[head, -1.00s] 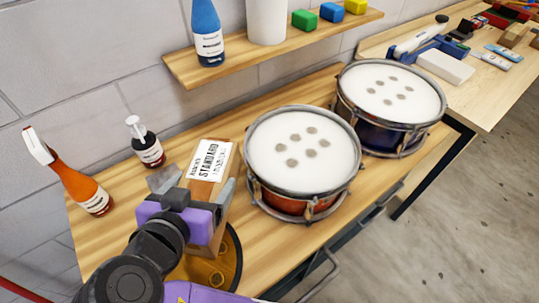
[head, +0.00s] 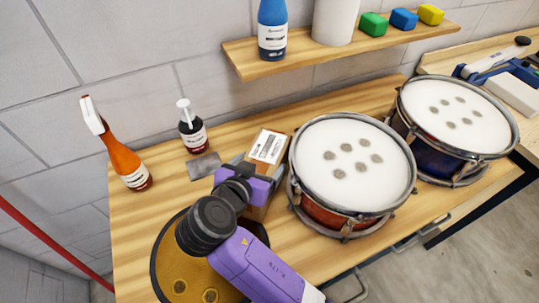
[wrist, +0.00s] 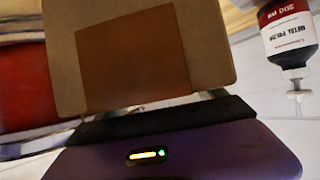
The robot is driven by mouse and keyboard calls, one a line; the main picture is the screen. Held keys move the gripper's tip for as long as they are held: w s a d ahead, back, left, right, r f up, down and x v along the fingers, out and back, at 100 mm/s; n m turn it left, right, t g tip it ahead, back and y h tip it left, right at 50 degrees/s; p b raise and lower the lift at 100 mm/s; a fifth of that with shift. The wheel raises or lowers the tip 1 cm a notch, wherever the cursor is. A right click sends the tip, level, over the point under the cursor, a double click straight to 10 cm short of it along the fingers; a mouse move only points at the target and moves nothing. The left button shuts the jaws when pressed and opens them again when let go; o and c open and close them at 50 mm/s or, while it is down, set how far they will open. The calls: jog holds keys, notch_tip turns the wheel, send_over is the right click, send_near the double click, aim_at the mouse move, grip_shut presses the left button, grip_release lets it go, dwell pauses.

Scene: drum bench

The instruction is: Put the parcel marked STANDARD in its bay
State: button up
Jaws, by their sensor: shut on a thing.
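The parcel (head: 268,147) is a brown cardboard box with a white label. The label read STANDARD a second ago and is too small to read now. My gripper (head: 254,173) is shut on the parcel, just left of the red drum. In the wrist view the parcel (wrist: 140,45) fills the upper middle, with a darker brown panel on its face. My gripper hides its lower part, so I cannot tell whether it touches the bench. No marked bay is clear in these frames.
The red drum (head: 352,165) is close right of the parcel, with the blue drum (head: 457,120) beyond. A pump bottle (head: 192,130), grey patch (head: 203,166) and orange spray bottle (head: 127,165) are left. A shelf (head: 340,48) overhangs behind. A yellow disc (head: 170,262) is in front.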

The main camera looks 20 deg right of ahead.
jog(key=p+x, duration=0.1)
jog(key=x, duration=0.4)
jog(key=shift+d, duration=0.1)
jog(key=shift+w+d+f, duration=0.1)
jog(key=shift+w+f, duration=0.1)
jog(key=shift+f, duration=0.15)
jog(key=o, duration=2)
jog(key=shift+f, duration=0.2)
jog(key=shift+o, duration=0.2)
